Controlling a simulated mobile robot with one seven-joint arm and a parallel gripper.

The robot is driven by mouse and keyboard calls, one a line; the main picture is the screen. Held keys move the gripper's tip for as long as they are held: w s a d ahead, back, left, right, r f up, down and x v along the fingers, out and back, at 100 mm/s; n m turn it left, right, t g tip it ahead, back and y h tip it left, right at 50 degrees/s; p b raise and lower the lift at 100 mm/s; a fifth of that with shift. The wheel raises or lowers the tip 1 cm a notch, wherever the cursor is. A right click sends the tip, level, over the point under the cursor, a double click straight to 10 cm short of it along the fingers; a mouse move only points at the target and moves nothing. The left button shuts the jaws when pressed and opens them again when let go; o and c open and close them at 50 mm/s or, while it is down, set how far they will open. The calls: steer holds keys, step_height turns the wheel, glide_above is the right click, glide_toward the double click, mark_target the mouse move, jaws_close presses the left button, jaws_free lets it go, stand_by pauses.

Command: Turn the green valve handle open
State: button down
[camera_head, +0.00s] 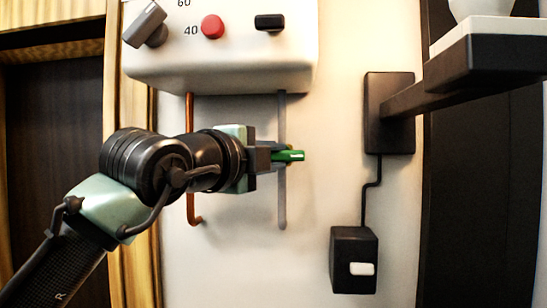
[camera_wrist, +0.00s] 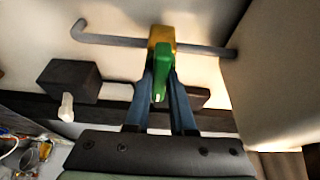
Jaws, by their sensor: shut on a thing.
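The green valve handle (camera_head: 289,156) shows at the grey vertical pipe (camera_head: 282,200) below the white brewer body. In the head view it lies crosswise to that pipe. In the wrist view the green handle (camera_wrist: 160,62) sits in front of a brass-yellow valve body (camera_wrist: 161,38) on the grey pipe (camera_wrist: 205,50). My gripper (camera_head: 274,156) reaches in from the left and is shut on the handle. In the wrist view the two blue fingers of my gripper (camera_wrist: 160,88) stand either side of the handle. The handle's grasped part is partly hidden by the fingers.
The brewer body (camera_head: 220,65) overhangs above, with a red button (camera_head: 212,27), a grey knob (camera_head: 145,25) and a black switch (camera_head: 269,22). A copper pipe (camera_head: 190,115) hangs left. A black bracket (camera_head: 390,112) and a box with a white switch (camera_head: 354,262) are right.

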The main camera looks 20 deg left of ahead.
steer(key=shift+d+f, duration=0.1)
steer(key=n+b, duration=0.1)
steer(key=n+t+b, duration=0.1)
steer(key=n+b, duration=0.1)
steer(key=b, duration=0.1)
steer(key=shift+d+f+n+t, duration=0.1)
steer(key=shift+f+n+t, duration=0.2)
steer(key=shift+n, duration=0.1)
steer(key=n+t+y+b, duration=0.1)
steer(key=n, duration=0.2)
steer(key=n+b, duration=0.2)
steer(key=n, duration=0.1)
steer(key=shift+t+y+b, duration=0.3)
steer(key=shift+t+y, duration=0.1)
steer(key=n+y, duration=0.1)
steer(key=n, duration=0.2)
steer(key=n+y+b, duration=0.1)
steer(key=n+y, duration=0.1)
steer(key=n, duration=0.1)
steer(key=shift+d+r+n+t, duration=0.15)
steer(key=shift+d+n+t, duration=0.05)
steer(key=shift+n+t, duration=0.1)
steer(key=shift+r+n+y+b, duration=0.1)
steer(key=shift+n+y+b, duration=0.1)
steer(key=shift+n+y, duration=0.9)
steer(key=shift+r+n+y+b, duration=0.15)
steer(key=shift+n+y, duration=0.35)
steer(key=shift+n, duration=1.2)
